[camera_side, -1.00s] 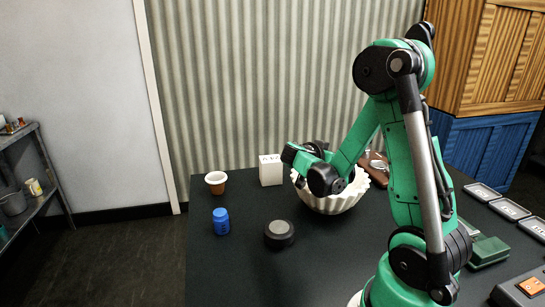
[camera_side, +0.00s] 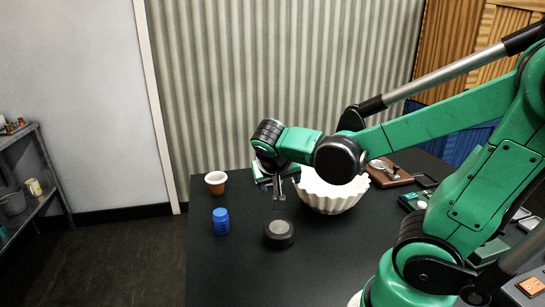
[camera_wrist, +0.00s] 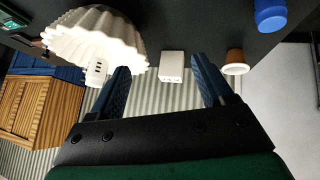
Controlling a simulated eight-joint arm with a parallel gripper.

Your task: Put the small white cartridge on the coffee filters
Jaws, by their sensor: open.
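The white fluted coffee filters (camera_side: 330,195) stand on the dark table; they also show at the upper left of the wrist view (camera_wrist: 85,35). In that view a small white cartridge (camera_wrist: 96,72) with several dark slots shows at the filters' rim and appears to rest there; its contact is not clear. My arm hides it in the side view. My gripper (camera_side: 278,203) is open and empty, left of the filters and above the table. Its two fingers (camera_wrist: 160,66) are spread apart in the wrist view.
A brown cup (camera_side: 216,183), blue bottle (camera_side: 221,221) and black puck (camera_side: 279,234) stand left of or near the gripper. The front left of the table is clear.

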